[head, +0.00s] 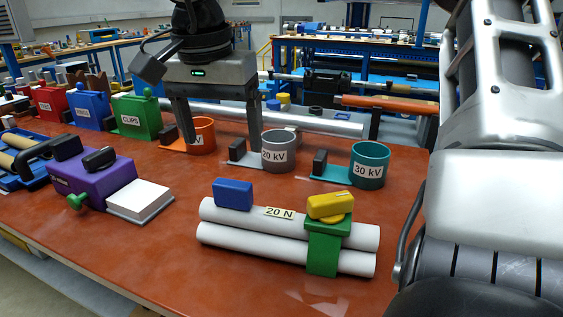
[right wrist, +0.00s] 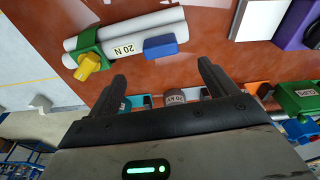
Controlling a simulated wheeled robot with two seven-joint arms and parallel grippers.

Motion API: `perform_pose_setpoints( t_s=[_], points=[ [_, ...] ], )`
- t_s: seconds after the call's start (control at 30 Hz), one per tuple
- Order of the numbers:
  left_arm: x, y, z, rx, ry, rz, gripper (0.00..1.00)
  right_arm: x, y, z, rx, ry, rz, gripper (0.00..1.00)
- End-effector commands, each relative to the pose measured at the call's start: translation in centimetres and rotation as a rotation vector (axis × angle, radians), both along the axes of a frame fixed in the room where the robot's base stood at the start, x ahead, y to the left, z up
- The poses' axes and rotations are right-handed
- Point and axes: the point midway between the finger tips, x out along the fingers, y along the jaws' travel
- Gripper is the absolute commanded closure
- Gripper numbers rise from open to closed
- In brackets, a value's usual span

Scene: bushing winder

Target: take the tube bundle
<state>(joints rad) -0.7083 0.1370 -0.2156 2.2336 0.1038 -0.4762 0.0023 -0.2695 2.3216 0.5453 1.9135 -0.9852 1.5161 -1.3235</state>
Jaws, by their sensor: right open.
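The tube bundle (head: 275,236) lies on the red-brown table, near the front middle in the head view. It is two white tubes, one above the other, with a "20 N" label, a blue block (head: 233,194) and a green clamp (head: 323,250) with a yellow knob (head: 331,205). It also shows at the top left of the right wrist view (right wrist: 132,32). My right gripper (head: 220,148) is open and empty, fingers pointing down, behind the bundle and apart from it. Its spread fingers show in the right wrist view (right wrist: 163,70). My left gripper is not in view.
Orange (head: 203,136), grey (head: 279,152) and teal (head: 369,166) cups stand behind the bundle. A purple device (head: 95,180) and a white pad (head: 140,199) lie to its left. Red, blue and green boxes (head: 135,118) stand further back. Table in front of the bundle is clear.

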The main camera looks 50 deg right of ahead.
Motion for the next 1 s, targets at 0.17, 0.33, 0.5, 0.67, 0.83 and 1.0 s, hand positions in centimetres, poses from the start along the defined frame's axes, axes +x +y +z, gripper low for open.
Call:
perform_pose_setpoints(
  t_s=[0.17,0.33,0.5,0.67,0.83,1.0],
  points=[
    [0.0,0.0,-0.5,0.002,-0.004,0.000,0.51,0.1,-0.5,-4.0,0.003,0.004,0.001,0.15],
    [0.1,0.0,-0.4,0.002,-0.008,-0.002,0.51,0.3,-0.8,-6.0,0.002,0.001,0.000,0.15],
    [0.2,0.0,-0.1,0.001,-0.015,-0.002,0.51,0.3,-1.0,-7.0,0.002,0.003,0.000,0.15],
    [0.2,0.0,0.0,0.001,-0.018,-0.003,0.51,0.4,-1.6,-9.4,0.002,0.005,-0.002,0.15],
    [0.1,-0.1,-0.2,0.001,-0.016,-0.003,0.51,0.6,-1.8,-11.3,0.002,0.001,0.000,0.15],
    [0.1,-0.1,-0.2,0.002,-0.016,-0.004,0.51,0.7,-1.9,-11.5,0.001,-0.001,-0.001,0.15]
  ],
)
